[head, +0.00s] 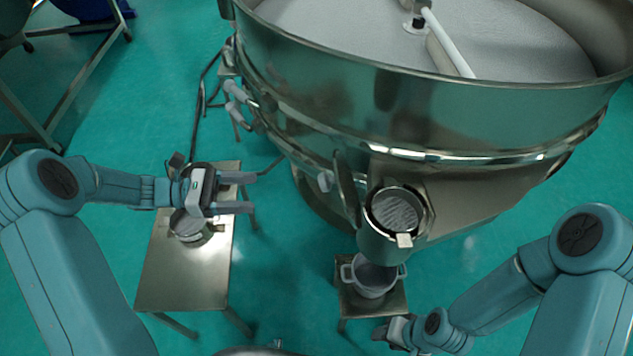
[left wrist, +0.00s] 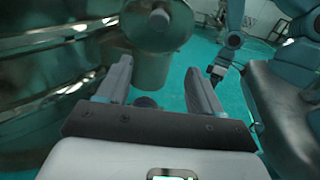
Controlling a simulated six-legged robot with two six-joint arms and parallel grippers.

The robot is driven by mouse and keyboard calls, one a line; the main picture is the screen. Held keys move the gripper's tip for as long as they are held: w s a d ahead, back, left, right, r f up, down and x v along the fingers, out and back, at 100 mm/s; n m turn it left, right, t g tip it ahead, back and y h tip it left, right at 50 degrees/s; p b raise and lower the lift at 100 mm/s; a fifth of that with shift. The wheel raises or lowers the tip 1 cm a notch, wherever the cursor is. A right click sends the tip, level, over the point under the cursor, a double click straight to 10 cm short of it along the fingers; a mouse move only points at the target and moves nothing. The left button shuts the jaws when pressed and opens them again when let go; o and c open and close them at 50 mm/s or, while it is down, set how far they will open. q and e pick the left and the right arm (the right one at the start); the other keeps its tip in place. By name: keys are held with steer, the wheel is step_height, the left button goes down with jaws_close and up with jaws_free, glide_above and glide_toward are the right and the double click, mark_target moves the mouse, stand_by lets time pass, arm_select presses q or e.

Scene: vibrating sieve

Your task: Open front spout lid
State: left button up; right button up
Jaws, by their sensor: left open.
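The front spout (head: 385,243) is a metal cylinder on the sieve's near side; it also shows in the left wrist view (left wrist: 150,70), ahead of my fingers. Its round top shows a grey, mesh-like surface with a pale tab (head: 404,240) at the near rim. A thin dark disc (head: 346,188) stands steeply at the spout's left side and looks like the lid, though I cannot be sure. My left gripper (head: 252,193) is open and empty, left of the spout and apart from it. My right gripper (head: 385,333) is low, in front of the stool; its fingers are unclear.
The large sieve drum (head: 400,125) fills the upper right. A grey pot (head: 374,277) sits under the spout on a small stool (head: 360,308). A metal table (head: 185,280) with a metal container (head: 190,230) is below my left gripper. Green floor lies between table and stool.

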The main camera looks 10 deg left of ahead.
mark_target(339, 192)
arm_select(q)
steer(key=r+p+x, duration=0.2)
steer(key=x, duration=1.3)
steer(key=shift+w+d+h, duration=0.3)
